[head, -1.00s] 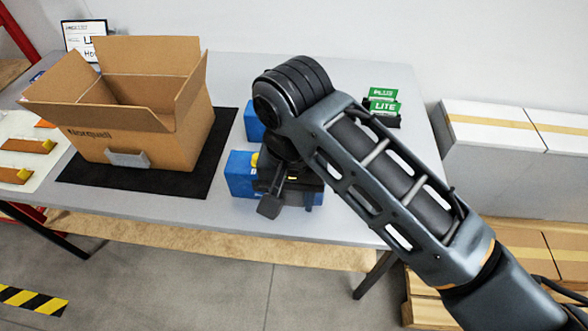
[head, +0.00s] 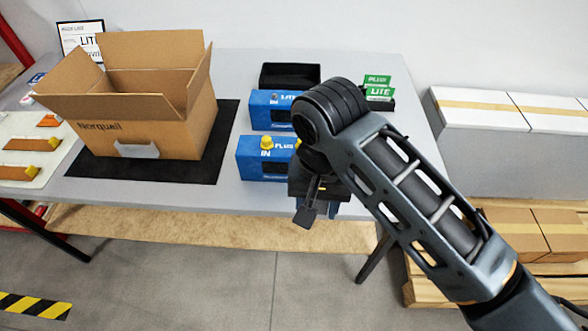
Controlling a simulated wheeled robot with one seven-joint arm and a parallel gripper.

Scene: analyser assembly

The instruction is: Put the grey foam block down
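My gripper (head: 318,205) hangs over the front edge of the table, right of the nearer blue unit. It points down and is seen from behind and above. My wrist and forearm cover most of it, so its opening and anything between its fingers are hidden. I cannot make out a grey foam block for certain anywhere in the head view. An open cardboard box (head: 130,128) marked "Norquell" stands on a black mat (head: 212,160) at the left of the table.
Two blue units (head: 262,165) (head: 264,105) stand in the table's middle. Behind them is a black tray (head: 290,76). Green cards (head: 378,90) stand in a dark holder at the back right. Orange parts (head: 35,144) lie on a pale board at left. White boxes (head: 480,135) stand right of the table.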

